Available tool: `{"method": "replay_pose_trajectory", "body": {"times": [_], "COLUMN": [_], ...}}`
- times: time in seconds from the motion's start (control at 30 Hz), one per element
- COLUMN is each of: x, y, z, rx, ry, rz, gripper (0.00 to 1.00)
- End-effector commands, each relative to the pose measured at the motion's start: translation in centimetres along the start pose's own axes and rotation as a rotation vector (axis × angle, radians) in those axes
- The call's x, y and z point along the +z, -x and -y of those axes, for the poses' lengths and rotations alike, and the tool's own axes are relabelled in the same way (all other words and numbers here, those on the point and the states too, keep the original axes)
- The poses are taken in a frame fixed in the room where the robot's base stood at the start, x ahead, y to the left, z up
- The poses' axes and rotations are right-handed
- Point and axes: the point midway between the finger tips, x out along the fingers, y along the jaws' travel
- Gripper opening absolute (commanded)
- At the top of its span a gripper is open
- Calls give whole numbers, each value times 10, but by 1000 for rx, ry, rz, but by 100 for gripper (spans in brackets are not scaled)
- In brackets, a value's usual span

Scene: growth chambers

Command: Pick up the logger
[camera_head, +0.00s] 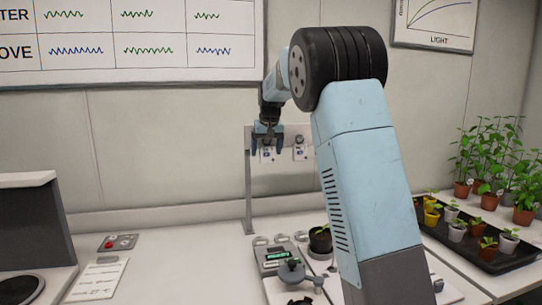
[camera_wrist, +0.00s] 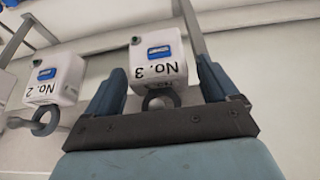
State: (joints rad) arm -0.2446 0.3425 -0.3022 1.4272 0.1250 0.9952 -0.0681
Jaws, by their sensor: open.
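A white box logger marked "No. 3" (camera_wrist: 158,62), with a small blue display and a grey ring at one end, sits between my fingers in the wrist view, its lettering upside down. My gripper (camera_wrist: 163,72) is open, one blue finger on each side of it; I cannot tell whether they touch it. In the head view my gripper (camera_head: 267,146) points down at the rail stand, over a small white box (camera_head: 267,155) partly hidden by the fingers. A similar logger, "No. 2" (camera_wrist: 55,75), hangs beside it; a second white box (camera_head: 300,149) shows in the head view.
The loggers hang from a grey stand (camera_head: 247,190) near the back wall. A bench device with a green display (camera_head: 276,257) and a dark plant pot (camera_head: 320,240) stand below. A black tray of seedlings (camera_head: 512,258) is at right. The left bench is mostly clear.

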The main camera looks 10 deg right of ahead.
Motion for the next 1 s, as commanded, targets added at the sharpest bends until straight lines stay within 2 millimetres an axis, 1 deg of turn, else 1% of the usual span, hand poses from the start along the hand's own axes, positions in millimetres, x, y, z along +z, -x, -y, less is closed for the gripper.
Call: {"method": "replay_pose_trajectory", "body": {"times": [0.07,0.67,0.87,1.0], "x": [0,0,0,-2], "y": [0,1,1,6], "z": [0,0,0,0], "rx": [0,0,0,-1], "ry": [0,-1,-1,-1], "rz": [0,0,-1,-2], "gripper": [87,31,30,30]}}
